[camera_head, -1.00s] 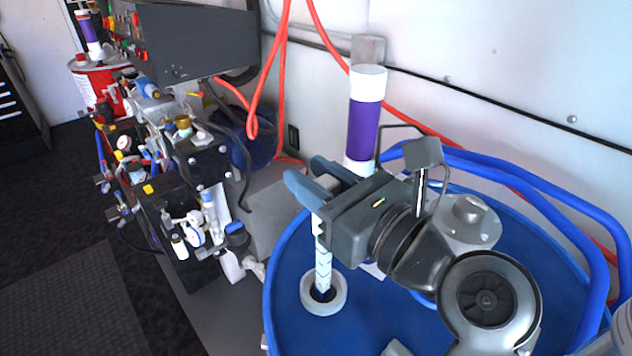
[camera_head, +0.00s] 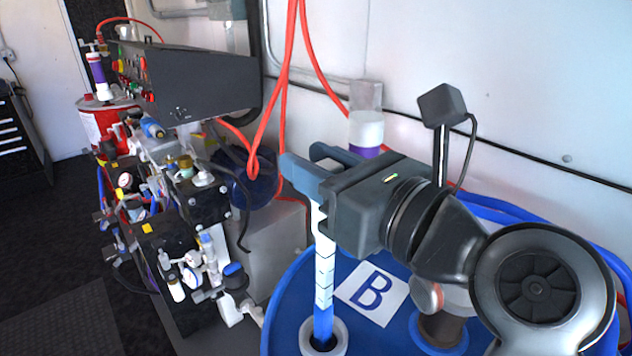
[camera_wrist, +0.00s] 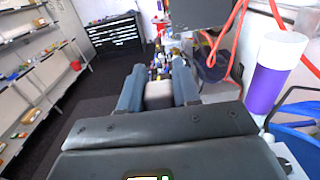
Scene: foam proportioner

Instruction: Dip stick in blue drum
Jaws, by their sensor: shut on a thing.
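The blue drum (camera_head: 283,325) stands at the bottom right in the head view, with a white label marked B (camera_head: 372,292) on its lid. A marked measuring stick (camera_head: 324,270), white above and blue at its lower part, stands upright with its lower end in the white-ringed opening (camera_head: 340,345) of the lid. My gripper (camera_head: 303,163) is shut on the stick's top, above the drum. In the wrist view, the grey top of the stick (camera_wrist: 159,95) sits between the two fingers. The stick's lower end is hidden inside the opening.
A white and purple cylinder (camera_head: 366,130) stands on the drum behind my gripper. Red hoses (camera_head: 290,70) hang along the wall, and blue pipes (camera_head: 505,208) run at the right. Pump equipment (camera_head: 190,220) and a red drum (camera_head: 98,125) are at the left.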

